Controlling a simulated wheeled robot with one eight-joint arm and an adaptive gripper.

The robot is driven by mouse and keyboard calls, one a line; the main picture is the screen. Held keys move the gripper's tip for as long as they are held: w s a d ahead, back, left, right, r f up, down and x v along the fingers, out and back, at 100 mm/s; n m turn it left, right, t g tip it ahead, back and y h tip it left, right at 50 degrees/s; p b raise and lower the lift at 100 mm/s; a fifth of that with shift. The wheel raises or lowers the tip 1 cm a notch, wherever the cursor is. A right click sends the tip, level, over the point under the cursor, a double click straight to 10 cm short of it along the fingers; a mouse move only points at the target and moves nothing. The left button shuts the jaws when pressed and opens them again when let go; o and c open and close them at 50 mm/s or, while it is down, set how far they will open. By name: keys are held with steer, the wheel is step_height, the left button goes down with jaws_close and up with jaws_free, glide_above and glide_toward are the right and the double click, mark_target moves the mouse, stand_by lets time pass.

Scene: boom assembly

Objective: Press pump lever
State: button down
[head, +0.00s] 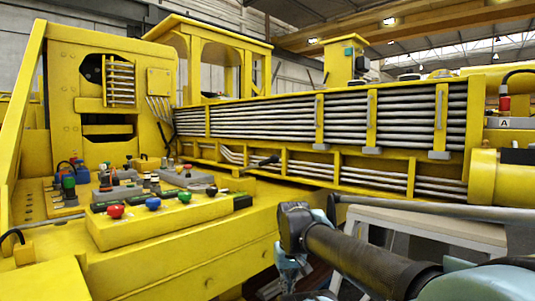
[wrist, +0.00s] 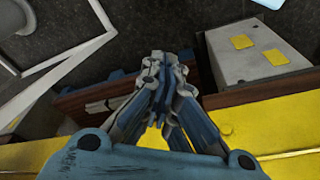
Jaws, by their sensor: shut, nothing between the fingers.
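A yellow control box (head: 150,228) at the lower left carries a red knob (head: 115,211), a blue knob (head: 152,203), a green knob (head: 184,197) and a black knob (head: 211,190). I cannot tell which of these is the pump lever. My gripper (head: 286,285) is low in the head view, right of and below the control box, apart from it. In the wrist view my gripper (wrist: 163,60) has its fingers together with nothing between them.
Bundled grey pipes (head: 265,118) run along the yellow boom. A pale table (head: 430,225) stands behind my arm at the right. In the wrist view, a yellow surface (wrist: 270,130) lies below my gripper, and a grey box (wrist: 255,55) with yellow patches is at the upper right.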

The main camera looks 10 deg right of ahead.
steer(key=w+r+n+y, duration=0.1)
steer(key=w+r, duration=1)
steer(key=r, duration=0.4)
steer(key=w+r+n+y, duration=0.1)
steer(key=w+r+n, duration=0.1)
steer(key=w+r, duration=1.15)
steer(key=w+d+r+n+y, duration=0.1)
steer(key=w+d+r, duration=0.1)
steer(key=w+r, duration=0.7)
steer(key=w+d+r+n+t+y, duration=0.1)
steer(key=w+d+r, duration=0.2)
steer(key=w+r, duration=0.6)
step_height(320, 180, up, 3)
steer(key=shift+w+d+f+n, duration=0.2)
steer(key=shift+w+n, duration=0.1)
steer(key=shift+w, duration=0.1)
steer(key=shift+a, duration=0.1)
steer(key=x, duration=0.4)
steer(key=s+x, duration=0.1)
steer(key=x, duration=0.7)
steer(key=shift+s+d+f, duration=0.35)
steer(key=shift+s+f, duration=0.05)
steer(key=shift+f, duration=0.05)
steer(key=shift+s+f, duration=0.15)
steer(key=shift+f, duration=0.35)
